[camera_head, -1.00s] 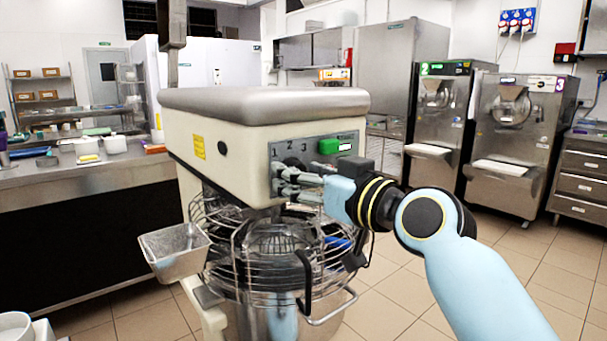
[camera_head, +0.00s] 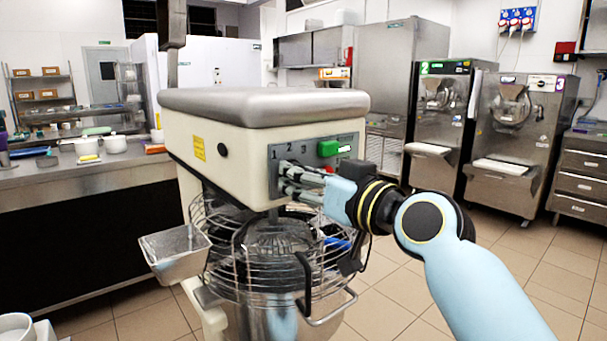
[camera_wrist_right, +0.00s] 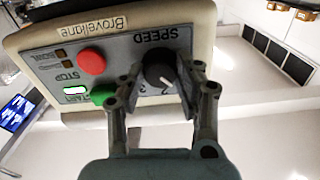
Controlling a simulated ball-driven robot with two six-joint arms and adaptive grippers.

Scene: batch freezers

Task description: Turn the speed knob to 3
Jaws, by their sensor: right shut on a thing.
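The speed knob (camera_wrist_right: 158,72) is a dark round knob on the grey control panel, under the word SPEED, which reads upside down in the right wrist view. My right gripper (camera_wrist_right: 158,80) has one finger on each side of the knob and is shut on it. In the head view my right gripper (camera_head: 284,178) reaches the panel from the right, below the digits 1, 2 and 3, and its fingers hide most of the knob. I cannot tell which digit the knob points to. The mixer (camera_head: 240,130) has a cream body. My left gripper is not in view.
A red button (camera_wrist_right: 92,62) and a green button (camera_wrist_right: 103,95) sit beside the knob on the panel, with a white-lit indicator near the green one. The wire guard (camera_head: 225,235) and bowl are below. A metal chute (camera_head: 172,262) juts out left. Batch freezers (camera_head: 445,120) stand behind.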

